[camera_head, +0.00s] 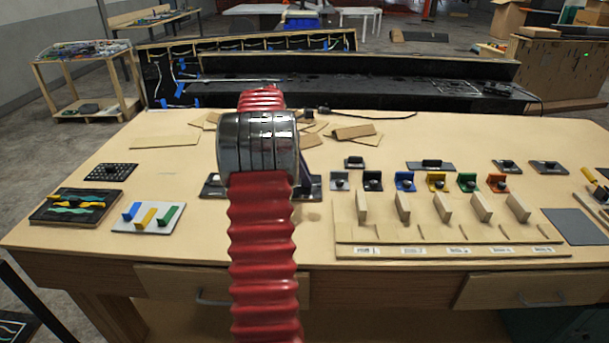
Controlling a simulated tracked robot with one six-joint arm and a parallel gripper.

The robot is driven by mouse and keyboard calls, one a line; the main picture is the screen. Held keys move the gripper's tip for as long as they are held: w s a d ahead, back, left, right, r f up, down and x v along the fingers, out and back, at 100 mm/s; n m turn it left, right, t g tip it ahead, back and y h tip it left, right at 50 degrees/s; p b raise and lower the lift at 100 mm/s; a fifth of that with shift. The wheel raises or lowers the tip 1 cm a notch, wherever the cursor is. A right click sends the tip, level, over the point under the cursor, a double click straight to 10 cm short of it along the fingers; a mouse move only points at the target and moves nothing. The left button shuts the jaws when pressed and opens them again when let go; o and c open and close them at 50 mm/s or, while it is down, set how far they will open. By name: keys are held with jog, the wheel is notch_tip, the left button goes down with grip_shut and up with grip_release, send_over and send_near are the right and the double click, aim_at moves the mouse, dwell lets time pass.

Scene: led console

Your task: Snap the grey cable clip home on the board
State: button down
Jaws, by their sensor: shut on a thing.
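My red ribbed arm with a metal band stands upright across the middle of the view. My gripper is hidden behind it, so its fingers and anything in them do not show. A dark board shows at both sides of my arm, its right end (308,190) and left end (211,187) lying on the table; its middle is hidden. A dark blue slanted piece (304,168) stands at its right part; I cannot tell what it is. I cannot pick out the grey cable clip for sure.
The wooden table (150,160) carries a row of coloured brackets, the grey one (340,181) leftmost, right of my arm. Wooden blocks (402,207) stand before them. A white plate with coloured bars (148,218) and a dark tray (75,206) lie left. Cardboard pieces (352,131) lie behind.

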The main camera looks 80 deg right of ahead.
jog(key=shift+f, duration=0.3)
dwell(0.6)
jog(key=c, duration=1.6)
grip_release()
jog(key=shift+o, duration=0.2)
jog(key=shift+r, duration=0.1)
jog(key=v, duration=1.3)
jog(key=shift+w+r, duration=0.15)
jog(key=shift+r, duration=0.1)
